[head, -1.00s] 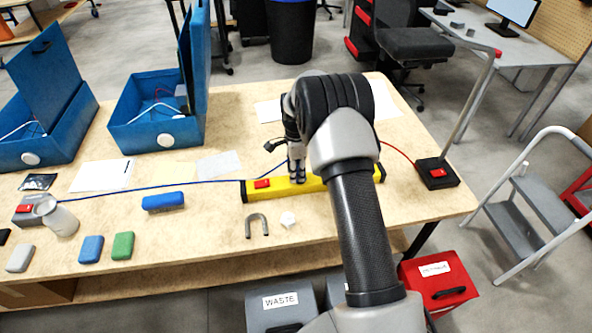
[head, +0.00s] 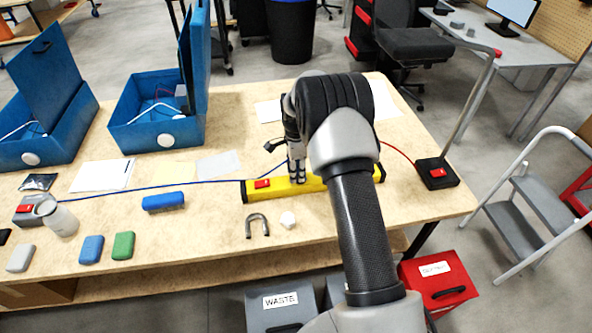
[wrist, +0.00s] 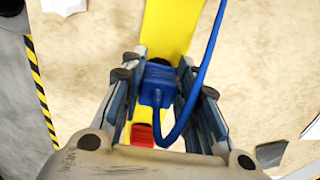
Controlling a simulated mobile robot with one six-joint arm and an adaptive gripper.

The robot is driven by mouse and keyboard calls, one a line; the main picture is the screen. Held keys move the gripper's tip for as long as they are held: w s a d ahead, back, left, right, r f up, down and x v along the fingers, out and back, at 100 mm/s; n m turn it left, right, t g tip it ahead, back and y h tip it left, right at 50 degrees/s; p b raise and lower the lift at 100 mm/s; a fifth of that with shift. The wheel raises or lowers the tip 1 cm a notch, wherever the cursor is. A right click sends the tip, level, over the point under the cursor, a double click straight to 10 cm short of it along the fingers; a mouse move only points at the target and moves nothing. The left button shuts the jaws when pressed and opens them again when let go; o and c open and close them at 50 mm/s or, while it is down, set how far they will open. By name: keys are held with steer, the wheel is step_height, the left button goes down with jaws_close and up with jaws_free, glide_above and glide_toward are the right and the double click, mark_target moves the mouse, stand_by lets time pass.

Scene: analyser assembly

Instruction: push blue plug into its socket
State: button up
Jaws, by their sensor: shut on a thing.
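The blue plug (wrist: 158,84) is between the two fingers of my gripper (wrist: 160,88), which is shut on it. Its blue cable (wrist: 205,60) loops beside it in the wrist view. Below the plug is the yellow power strip (wrist: 170,30), which carries a red switch (wrist: 142,134). In the head view my gripper (head: 297,176) points down over the middle of the yellow strip (head: 312,184). The plug is mostly hidden there by my fingers. A dark round spot shows on the strip just past the plug; I cannot tell how far the plug is seated.
A grey horseshoe-shaped piece (head: 257,224) and a small white piece (head: 288,219) lie in front of the strip. A blue block (head: 163,201) lies to the left. Two open blue cases (head: 158,115) stand at the back left. A black box with a red switch (head: 436,173) stands to the right.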

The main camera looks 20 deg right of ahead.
steer(key=shift+f+b, duration=0.35)
steer(key=shift+f, duration=0.25)
steer(key=o, duration=1.1)
step_height(320, 180, up, 12)
stand_by(0.4)
